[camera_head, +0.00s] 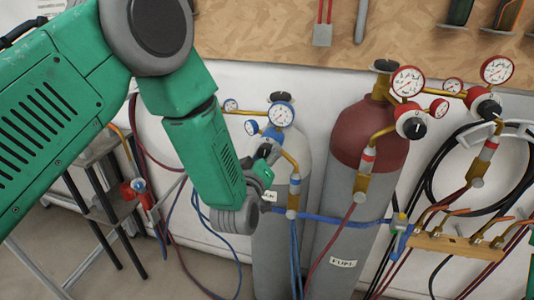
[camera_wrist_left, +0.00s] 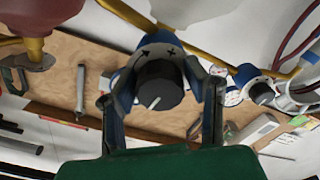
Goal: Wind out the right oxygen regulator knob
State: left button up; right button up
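The oxygen regulator knob (camera_wrist_left: 160,85) is black with a white pointer line and sits in a blue ring with plus and minus marks, in the left wrist view. My left gripper (camera_head: 266,153) reaches to this regulator, whose blue gauge (camera_head: 282,115) shows above it in the head view. In the head view the gripper and arm mostly hide the knob. My right gripper is in neither view.
A second blue regulator knob (camera_wrist_left: 262,93) shows beyond the right finger in the left wrist view. The grey oxygen cylinder (camera_head: 280,245) stands beside the red-topped fuel cylinder (camera_head: 345,235). Red regulators, blue and red hoses and a wooden torch holder (camera_head: 455,246) are on the right.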

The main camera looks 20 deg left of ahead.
pick_arm(q)
jog(key=shift+o, duration=0.5)
jog(key=shift+s, duration=0.2)
jog(key=s, duration=1.1)
jog(key=shift+s, duration=0.25)
jog(key=shift+f, duration=0.1)
